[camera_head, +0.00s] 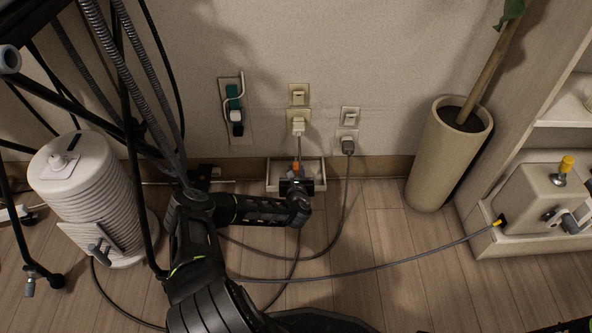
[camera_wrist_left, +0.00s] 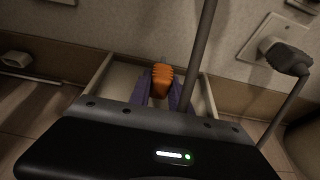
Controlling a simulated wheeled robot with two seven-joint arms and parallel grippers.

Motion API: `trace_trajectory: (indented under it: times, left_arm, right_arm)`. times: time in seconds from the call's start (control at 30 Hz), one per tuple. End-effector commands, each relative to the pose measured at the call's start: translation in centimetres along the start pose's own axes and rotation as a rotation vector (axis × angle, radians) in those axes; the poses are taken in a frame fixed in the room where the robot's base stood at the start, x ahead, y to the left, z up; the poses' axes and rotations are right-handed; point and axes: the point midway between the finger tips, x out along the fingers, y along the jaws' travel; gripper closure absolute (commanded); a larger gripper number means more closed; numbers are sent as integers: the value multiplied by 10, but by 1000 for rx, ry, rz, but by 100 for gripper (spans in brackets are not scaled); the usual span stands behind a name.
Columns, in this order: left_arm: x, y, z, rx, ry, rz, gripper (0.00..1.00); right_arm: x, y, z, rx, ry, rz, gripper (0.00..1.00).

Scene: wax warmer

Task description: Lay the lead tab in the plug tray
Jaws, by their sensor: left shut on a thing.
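The lead tab (camera_head: 296,166) is a small ribbed orange piece. In the left wrist view the orange tab (camera_wrist_left: 162,80) sits between the two purple-grey fingers of my left gripper (camera_wrist_left: 161,95), which is shut on it. The plug tray (camera_head: 319,170) is a shallow pale tray on the floor against the wall. The tray walls (camera_wrist_left: 97,76) show on both sides of the fingers. The tab is over the tray's inside; I cannot tell whether it touches the bottom. My left gripper (camera_head: 296,178) hides the tray's front middle. My right gripper is not in view.
A white plug (camera_head: 298,127) sits in the outlet above the tray, with a grey cord (camera_wrist_left: 201,55) hanging down beside the gripper. A grey plug (camera_head: 348,146) is to the right. A tall planter (camera_head: 440,160) stands right; a white ribbed appliance (camera_head: 90,195) stands left.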

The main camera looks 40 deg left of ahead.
Motion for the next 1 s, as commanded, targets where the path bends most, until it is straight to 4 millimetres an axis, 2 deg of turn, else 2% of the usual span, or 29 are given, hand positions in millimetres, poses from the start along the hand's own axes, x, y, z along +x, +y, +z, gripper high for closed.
trace_trajectory:
  times: [0.03,0.23,0.8,0.83,1.0]
  left_arm:
    - [3,0,-8,0,0,0,100]
    - [7,0,-19,1,-1,0,100]
    - [8,0,-22,1,-1,0,100]
    - [8,0,-22,1,-1,0,76]
    - [8,0,-22,1,-1,0,62]
  right_arm:
    - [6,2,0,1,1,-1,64]
    - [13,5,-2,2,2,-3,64]
    - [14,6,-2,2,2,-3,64]
    - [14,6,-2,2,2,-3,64]
    - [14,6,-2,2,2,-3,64]
